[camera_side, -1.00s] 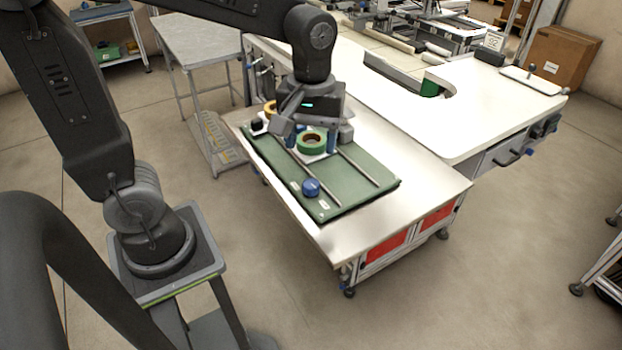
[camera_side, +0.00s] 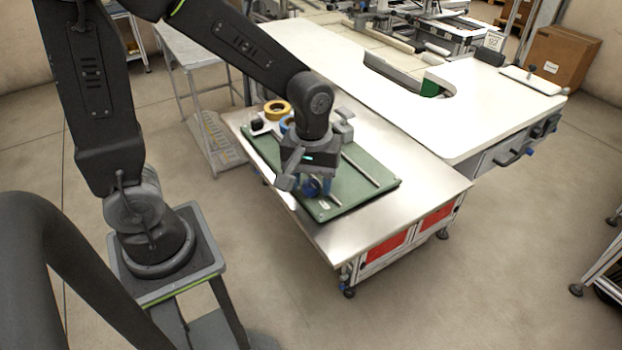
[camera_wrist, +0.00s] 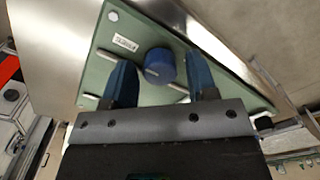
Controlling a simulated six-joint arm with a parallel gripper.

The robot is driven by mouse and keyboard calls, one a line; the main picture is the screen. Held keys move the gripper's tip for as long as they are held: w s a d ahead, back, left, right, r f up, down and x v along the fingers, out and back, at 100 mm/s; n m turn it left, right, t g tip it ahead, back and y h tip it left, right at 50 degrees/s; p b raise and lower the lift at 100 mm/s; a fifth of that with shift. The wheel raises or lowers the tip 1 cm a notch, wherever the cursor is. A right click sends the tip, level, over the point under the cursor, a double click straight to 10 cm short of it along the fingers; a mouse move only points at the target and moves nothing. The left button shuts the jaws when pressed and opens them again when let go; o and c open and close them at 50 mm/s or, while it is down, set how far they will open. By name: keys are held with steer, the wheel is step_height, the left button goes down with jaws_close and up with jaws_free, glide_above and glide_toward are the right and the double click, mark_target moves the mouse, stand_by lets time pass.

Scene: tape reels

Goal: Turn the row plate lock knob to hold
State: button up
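The blue lock knob (camera_wrist: 160,66) stands on the green row plate (camera_wrist: 134,24), near its labelled corner, with a light pointer line on its top. In the side view the knob (camera_side: 311,187) is partly hidden by my gripper (camera_side: 312,186), which is over that end of the plate (camera_side: 352,197). In the wrist view my gripper (camera_wrist: 164,76) is open, its two blue fingers on either side of the knob, with gaps between them and it. I cannot tell whether the fingertips are level with the knob.
Two metal rails (camera_side: 360,170) run along the plate. A yellow tape reel (camera_side: 277,110) and a blue one sit at its far end. A grey block (camera_side: 342,127) is behind my gripper. Bare steel tabletop (camera_side: 420,190) lies to the right.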

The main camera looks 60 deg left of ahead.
steer(key=c, duration=0.8)
steer(key=shift+m, duration=0.3)
steer(key=m, duration=0.8)
steer(key=shift+m, duration=0.4)
steer(key=m, duration=0.4)
steer(key=shift+m, duration=2.2)
